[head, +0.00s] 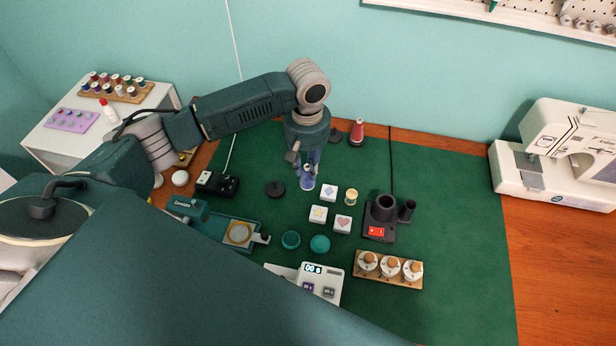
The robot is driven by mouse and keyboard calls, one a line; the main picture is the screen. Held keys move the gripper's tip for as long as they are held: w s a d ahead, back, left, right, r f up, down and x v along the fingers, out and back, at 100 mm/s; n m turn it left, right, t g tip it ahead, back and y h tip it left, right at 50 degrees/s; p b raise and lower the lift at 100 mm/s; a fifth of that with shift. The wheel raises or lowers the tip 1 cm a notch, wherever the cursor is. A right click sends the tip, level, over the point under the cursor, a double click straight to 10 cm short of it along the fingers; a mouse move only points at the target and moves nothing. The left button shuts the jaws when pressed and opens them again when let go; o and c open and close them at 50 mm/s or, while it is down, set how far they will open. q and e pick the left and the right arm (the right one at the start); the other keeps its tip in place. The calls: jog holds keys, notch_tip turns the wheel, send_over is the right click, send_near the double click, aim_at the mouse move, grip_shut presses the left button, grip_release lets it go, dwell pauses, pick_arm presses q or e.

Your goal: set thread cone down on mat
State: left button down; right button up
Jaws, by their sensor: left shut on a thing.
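My left gripper (307,165) reaches down from above over the far middle of the green mat (440,230). It is shut on a small blue thread cone (307,183), which looks upright. The fingers hide the cone's upper part. I cannot tell whether its base touches the mat or is slightly above it. A red thread cone (357,133) stands upright at the mat's far edge, behind and right of the gripper. My right gripper is not in view.
White tiles (329,193), a pale spool (351,197) and a black device (381,213) are right of the held cone. A dark disc (274,189) lies left. Teal tins (320,244) and a wooden rack (389,269) are nearer. The mat's right side is clear, beside a sewing machine (560,155).

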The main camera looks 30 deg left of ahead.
aim_at(307, 178)
pick_arm(q)
jog(key=shift+f, duration=0.85)
notch_tip(307, 178, down, 3)
jog(key=shift+f, duration=0.6)
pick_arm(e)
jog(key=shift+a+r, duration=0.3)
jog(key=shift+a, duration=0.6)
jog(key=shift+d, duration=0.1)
pick_arm(q)
jog(key=c, duration=1.5)
grip_release()
jog(key=shift+f, duration=0.1)
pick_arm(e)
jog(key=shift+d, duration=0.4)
